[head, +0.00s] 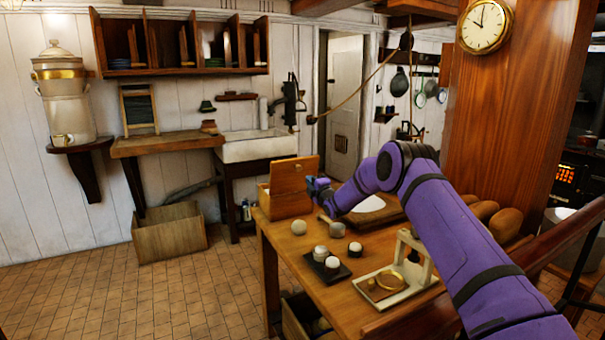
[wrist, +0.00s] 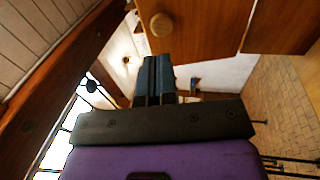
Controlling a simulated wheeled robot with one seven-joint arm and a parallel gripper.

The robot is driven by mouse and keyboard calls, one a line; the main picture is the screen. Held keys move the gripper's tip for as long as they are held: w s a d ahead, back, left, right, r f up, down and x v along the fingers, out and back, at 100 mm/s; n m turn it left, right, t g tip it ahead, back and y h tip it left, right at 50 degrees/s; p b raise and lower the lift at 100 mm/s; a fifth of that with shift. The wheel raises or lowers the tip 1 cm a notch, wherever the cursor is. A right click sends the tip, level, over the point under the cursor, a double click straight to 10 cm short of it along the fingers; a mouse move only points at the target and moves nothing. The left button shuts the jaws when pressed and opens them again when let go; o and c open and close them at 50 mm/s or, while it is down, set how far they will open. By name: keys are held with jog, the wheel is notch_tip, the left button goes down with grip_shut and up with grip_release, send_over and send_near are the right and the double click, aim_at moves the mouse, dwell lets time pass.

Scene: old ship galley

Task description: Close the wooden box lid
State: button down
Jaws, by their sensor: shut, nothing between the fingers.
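The wooden box (head: 284,207) stands at the far left corner of the wooden table. Its lid (head: 293,172) is raised, standing up steeply above the box. My gripper (head: 313,186) is just right of the box, close to the lid; I cannot tell from the head view whether they touch. In the wrist view, my dark fingers (wrist: 153,75) are together and empty. The lid (wrist: 205,28) with a round wooden knob (wrist: 161,24) shows just beyond and to the right of the fingertips.
The table (head: 296,253) also holds a pale ball (head: 299,227), a dark tray (head: 327,268) with small round items, a white stand (head: 412,270) and several loaves (head: 487,211). A wooden pillar (head: 512,110) rises at the right. Tiled floor (head: 150,295) is open at the left.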

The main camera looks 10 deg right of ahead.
aim_at(300, 168)
jog(key=shift+x, duration=3.6)
jog(key=shift+r, duration=0.1)
